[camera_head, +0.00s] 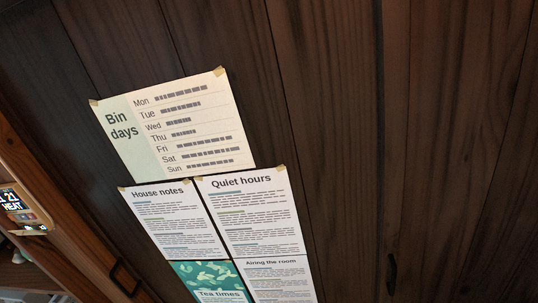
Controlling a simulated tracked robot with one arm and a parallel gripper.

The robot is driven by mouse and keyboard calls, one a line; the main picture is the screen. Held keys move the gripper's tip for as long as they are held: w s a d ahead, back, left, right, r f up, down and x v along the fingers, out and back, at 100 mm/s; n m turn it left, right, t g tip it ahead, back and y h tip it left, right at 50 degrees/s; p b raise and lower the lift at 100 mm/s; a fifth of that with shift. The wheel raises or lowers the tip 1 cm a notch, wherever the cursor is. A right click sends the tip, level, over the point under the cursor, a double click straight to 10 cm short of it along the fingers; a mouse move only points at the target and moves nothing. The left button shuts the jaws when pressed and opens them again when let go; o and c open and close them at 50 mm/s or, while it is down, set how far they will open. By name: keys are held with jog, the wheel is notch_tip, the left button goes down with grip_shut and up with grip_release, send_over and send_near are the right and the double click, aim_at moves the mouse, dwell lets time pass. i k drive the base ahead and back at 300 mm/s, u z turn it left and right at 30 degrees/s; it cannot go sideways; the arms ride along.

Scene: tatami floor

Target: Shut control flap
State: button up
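A small control panel (24,203) in a tan frame is cut off by the left edge of the head camera view. It sits on or beside a brown wooden post, and its dark display shows "21" and "HEAT". Small coloured marks or buttons show under the display. A thin pale strip (30,231) at its lower edge looks like the flap hanging open, but it is too small to be sure. My gripper is not in view.
A dark plank wall fills most of the view, tilted. Several paper notices are taped there, including Bin days (175,125), House notes (175,222) and Quiet hours (250,210). A black bracket or handle (125,279) is at lower left, near a shelf with partly hidden items.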

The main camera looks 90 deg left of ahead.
aim_at(19, 232)
jog(key=i, duration=0.75)
jog(key=u, duration=4.2)
jog(key=i, duration=0.55)
jog(key=u, duration=0.05)
